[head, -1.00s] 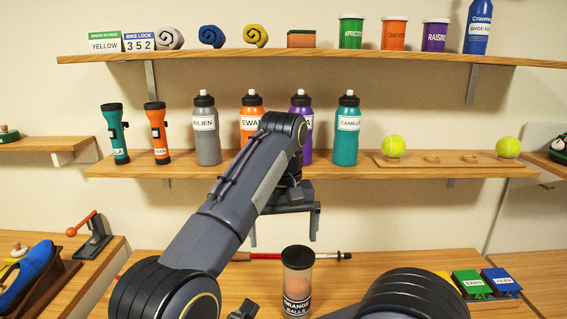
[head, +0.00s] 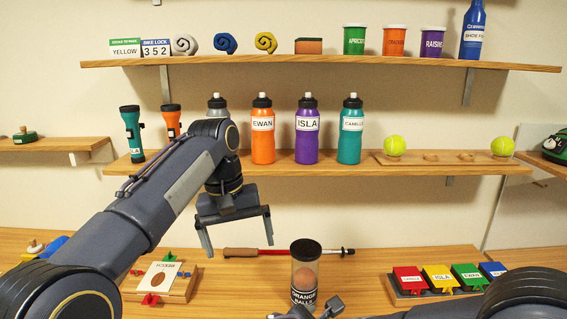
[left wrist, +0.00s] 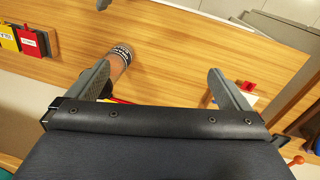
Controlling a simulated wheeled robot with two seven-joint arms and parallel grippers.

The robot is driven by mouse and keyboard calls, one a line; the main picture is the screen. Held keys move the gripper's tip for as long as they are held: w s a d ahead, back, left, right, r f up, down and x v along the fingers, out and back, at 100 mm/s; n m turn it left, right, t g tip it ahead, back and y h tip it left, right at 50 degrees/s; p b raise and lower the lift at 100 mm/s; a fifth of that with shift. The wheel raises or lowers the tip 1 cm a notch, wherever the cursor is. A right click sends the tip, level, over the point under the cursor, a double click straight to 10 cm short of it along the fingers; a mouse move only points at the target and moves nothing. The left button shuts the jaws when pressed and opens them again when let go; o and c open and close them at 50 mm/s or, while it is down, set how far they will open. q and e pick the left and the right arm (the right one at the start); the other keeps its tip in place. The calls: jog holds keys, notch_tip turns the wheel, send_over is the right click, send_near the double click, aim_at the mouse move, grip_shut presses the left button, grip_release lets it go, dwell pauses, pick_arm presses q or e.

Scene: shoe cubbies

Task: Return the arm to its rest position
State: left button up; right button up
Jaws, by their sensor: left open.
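My left gripper (head: 237,237) is open and empty in the head view. It hangs fingers down in front of the wall, below the shelf with the bottles and above the back of the table. In the left wrist view its two fingers (left wrist: 160,85) are spread wide with nothing between them. My right gripper cannot be made out clearly; a dark part shows at the bottom of the head view, in front of a clear canister labelled orange balls (head: 304,275).
The middle shelf (head: 350,170) holds bottles, flashlights and tennis balls. The upper shelf (head: 340,65) holds rolled cloths and jars. A red rod with a brown handle (head: 240,252) lies on the table (head: 230,285). A board with a card (head: 160,277) and colored boxes (head: 440,277) flank it.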

pick_arm(q)
jog(key=s+a+f+t+h, duration=0.2)
jog(key=s+a+f, duration=0.1)
jog(key=s+a, duration=0.9)
pick_arm(e)
jog(key=s+d+m+g+y, duration=0.4)
jog(key=s+d+m+g, duration=0.1)
jog(key=s+d+m, duration=0.75)
pick_arm(q)
jog(key=s+f+t, duration=0.3)
jog(key=s+f, duration=0.9)
jog(key=s, duration=0.4)
jog(key=shift+f, duration=0.35)
pick_arm(e)
jog(key=s+r+m+t+y, duration=0.1)
jog(key=s+m+y, duration=0.5)
jog(key=m, duration=0.8)
jog(key=s+t, duration=0.1)
jog(key=s, duration=0.1)
jog(key=shift+s+a+r+t, duration=0.2)
jog(key=shift+s+r+t, duration=0.1)
jog(key=shift+r, duration=0.1)
pick_arm(q)
jog(key=shift+s+d, duration=0.1)
